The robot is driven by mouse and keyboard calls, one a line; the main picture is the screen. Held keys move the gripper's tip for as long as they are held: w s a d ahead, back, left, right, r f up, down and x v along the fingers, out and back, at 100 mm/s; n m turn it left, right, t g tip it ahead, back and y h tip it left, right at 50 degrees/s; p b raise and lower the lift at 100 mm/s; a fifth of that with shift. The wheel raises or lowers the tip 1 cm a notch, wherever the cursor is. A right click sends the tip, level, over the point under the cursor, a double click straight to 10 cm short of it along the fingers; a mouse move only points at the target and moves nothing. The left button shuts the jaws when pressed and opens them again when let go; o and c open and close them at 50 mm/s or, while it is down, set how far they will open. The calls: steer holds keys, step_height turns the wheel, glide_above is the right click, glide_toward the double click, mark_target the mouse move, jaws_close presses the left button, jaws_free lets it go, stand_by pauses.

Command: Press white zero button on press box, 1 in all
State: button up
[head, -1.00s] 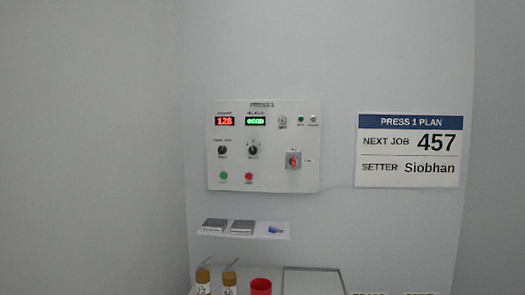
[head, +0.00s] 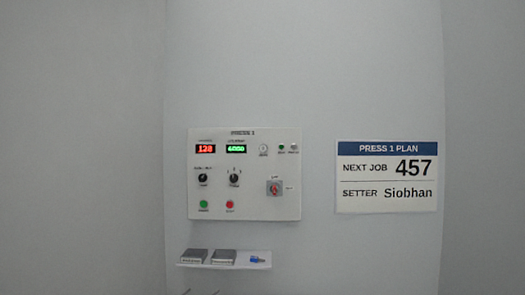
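The press box (head: 244,207) is a white panel on the grey wall, left of centre in the head view. A white round button (head: 263,149) sits in its top row, right of the green display (head: 236,149). A smaller whitish round part (head: 294,148) sits further right, next to a small green one (head: 281,148). The labels under both are too small to read. My gripper is not in view, and nothing covers the box.
The box also has a red display (head: 205,149), two black knobs, a green button (head: 204,204), a red button (head: 230,205) and a red switch (head: 274,188). A plan sign (head: 387,200) hangs right.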

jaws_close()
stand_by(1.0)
